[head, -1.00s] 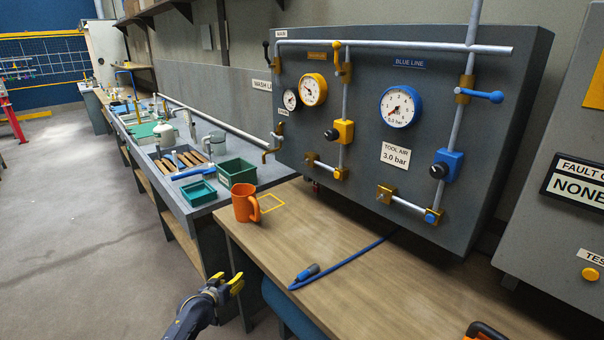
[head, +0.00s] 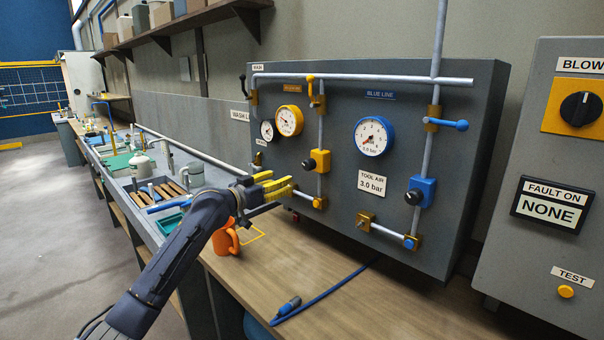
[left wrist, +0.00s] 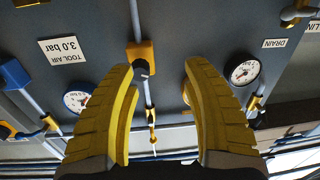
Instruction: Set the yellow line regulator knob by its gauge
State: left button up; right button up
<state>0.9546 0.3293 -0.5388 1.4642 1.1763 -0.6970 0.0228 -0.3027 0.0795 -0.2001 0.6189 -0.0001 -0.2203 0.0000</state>
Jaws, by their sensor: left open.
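The yellow line regulator (head: 320,158) is a yellow block on a vertical pipe of the grey panel, with a black knob (head: 308,164) on its front. The yellow-rimmed gauge (head: 289,121) is above and left of it; its reading is too small to tell. My left gripper (head: 288,186) is open and empty, just below and left of the knob in the head view. In the left wrist view, which is upside down, the yellow block (left wrist: 146,50) and the knob (left wrist: 141,67) show between and beyond the two yellow fingers, nearer the left one. My right gripper is not in view.
The blue gauge (head: 374,136) and blue regulator (head: 423,190) are to the right. A sign (head: 371,184) reads "TOOL AIR 3.0 bar".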

aim_at(306, 166)
pick_arm(q)
jog(key=shift+m+g+h, duration=0.3)
jog(key=shift+m+h, duration=0.3)
jog(key=d+r, duration=0.1)
jog(key=r, duration=0.1)
jog(key=s+d+r, duration=0.1)
jog(key=d, duration=0.1)
jog(key=shift+s+d+r, duration=0.15)
jog(key=shift+s+r, duration=0.05)
jog(key=shift+r, duration=0.15)
jog(key=x, duration=0.8)
jog(key=shift+w+d+f, duration=0.1)
jog(key=shift+w+d, duration=0.1)
jog(key=shift+w, duration=0.1)
jog(key=c, duration=0.9)
